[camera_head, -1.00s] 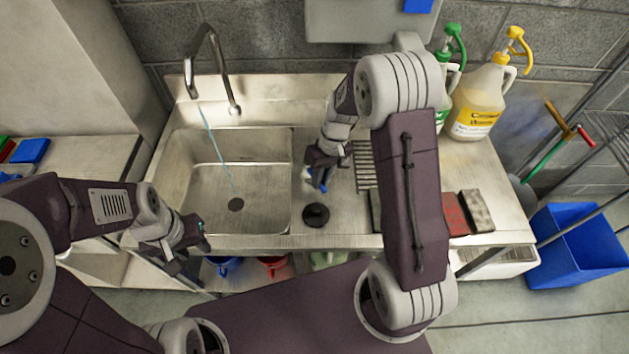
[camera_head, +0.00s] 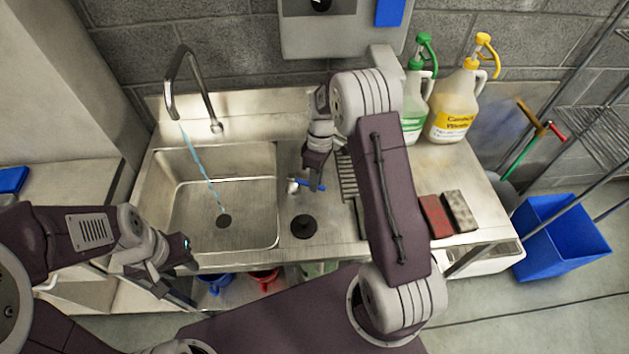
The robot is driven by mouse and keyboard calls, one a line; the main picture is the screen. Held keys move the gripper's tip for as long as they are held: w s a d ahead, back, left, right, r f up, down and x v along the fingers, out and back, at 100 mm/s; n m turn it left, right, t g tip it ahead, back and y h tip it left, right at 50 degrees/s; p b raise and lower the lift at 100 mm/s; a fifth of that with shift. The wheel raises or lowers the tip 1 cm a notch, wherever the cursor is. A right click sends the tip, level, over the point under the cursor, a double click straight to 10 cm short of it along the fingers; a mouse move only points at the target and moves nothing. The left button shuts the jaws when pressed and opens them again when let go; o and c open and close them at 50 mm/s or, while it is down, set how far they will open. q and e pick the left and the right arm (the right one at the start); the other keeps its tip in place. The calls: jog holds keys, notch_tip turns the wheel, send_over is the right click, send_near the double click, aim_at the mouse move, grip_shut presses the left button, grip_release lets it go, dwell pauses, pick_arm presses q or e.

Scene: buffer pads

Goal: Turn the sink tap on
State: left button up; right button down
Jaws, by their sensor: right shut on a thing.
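The sink tap (camera_head: 190,75) is a curved metal spout at the back of the steel basin (camera_head: 265,190). A blue stream of water (camera_head: 202,170) runs from its tip toward the drain. A small white fitting (camera_head: 293,186) with a blue lever (camera_head: 311,185) sits on the counter right of the basin. My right gripper (camera_head: 316,182) is shut on the blue lever; its fingers partly cover it. My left gripper (camera_head: 186,270) is over the front left edge of the sink, apart from the tap and lever. Its finger opening is unclear.
A round black piece (camera_head: 304,227) lies in front of the lever. A red sponge (camera_head: 435,215) and a dark one (camera_head: 459,211) lie to the right. Two pump jugs, green-topped (camera_head: 413,115) and yellow-topped (camera_head: 452,115), stand behind. A blue bin (camera_head: 560,240) stands on the floor.

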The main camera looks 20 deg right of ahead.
jog(key=shift+w+d+r, duration=0.1)
jog(key=shift+w, duration=0.05)
jog(key=c, duration=1.7)
grip_release()
jog(key=o, duration=0.3)
jog(key=r, duration=0.6)
jog(key=w+d+r, duration=0.1)
jog(key=r, duration=0.2)
jog(key=shift+d+b, duration=0.1)
jog(key=shift+b, duration=0.2)
